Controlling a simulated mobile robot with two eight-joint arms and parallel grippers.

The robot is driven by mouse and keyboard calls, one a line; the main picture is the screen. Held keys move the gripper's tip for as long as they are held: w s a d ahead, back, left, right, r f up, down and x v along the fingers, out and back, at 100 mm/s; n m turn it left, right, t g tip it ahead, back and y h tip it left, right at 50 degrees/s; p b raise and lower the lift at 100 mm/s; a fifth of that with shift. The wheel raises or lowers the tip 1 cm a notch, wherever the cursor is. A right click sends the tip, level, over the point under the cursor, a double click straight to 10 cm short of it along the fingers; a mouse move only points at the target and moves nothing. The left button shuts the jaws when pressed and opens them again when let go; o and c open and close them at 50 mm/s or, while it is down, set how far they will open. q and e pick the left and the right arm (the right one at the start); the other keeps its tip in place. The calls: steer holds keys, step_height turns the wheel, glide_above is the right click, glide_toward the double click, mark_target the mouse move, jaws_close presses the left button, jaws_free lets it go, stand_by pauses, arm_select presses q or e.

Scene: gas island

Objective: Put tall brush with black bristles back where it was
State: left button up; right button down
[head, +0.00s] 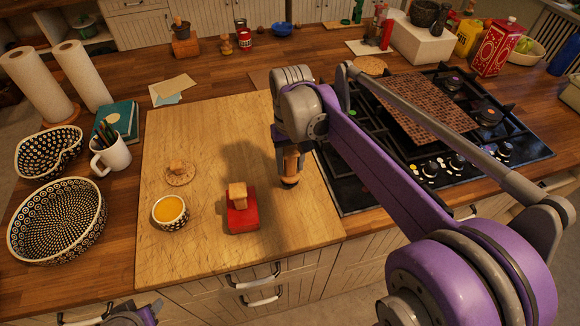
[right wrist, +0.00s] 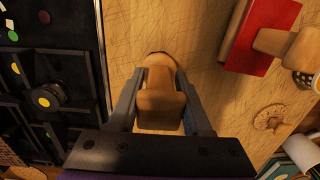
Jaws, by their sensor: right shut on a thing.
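The tall brush (head: 291,165) has a light wooden handle and a dark bristle end that points down. My right gripper (head: 290,148) is shut on its handle and holds it upright over the right part of the wooden board (head: 205,130), beside the stove. I cannot tell whether the bristles touch the board. In the right wrist view the brush handle (right wrist: 160,92) sits between the two fingers. A part of my left arm (head: 135,315) shows at the bottom left edge; its fingers cannot be made out.
A red block with a wooden grip (head: 242,215), a small bowl of yellow liquid (head: 170,212) and a wooden lid (head: 180,177) are left of the brush. The black gas stove (head: 350,190) is right. The board's upper left is clear.

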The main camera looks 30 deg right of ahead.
steer(key=shift+f, duration=0.8)
steer(key=shift+f, duration=0.15)
steer(key=shift+c, duration=1.7)
jaws_free()
steer(key=shift+r, duration=0.45)
steer(key=r, duration=1.1)
steer(key=shift+w+d+r+p, duration=0.15)
steer(key=shift+w+r+p, duration=0.1)
steer(key=shift+p, duration=0.1)
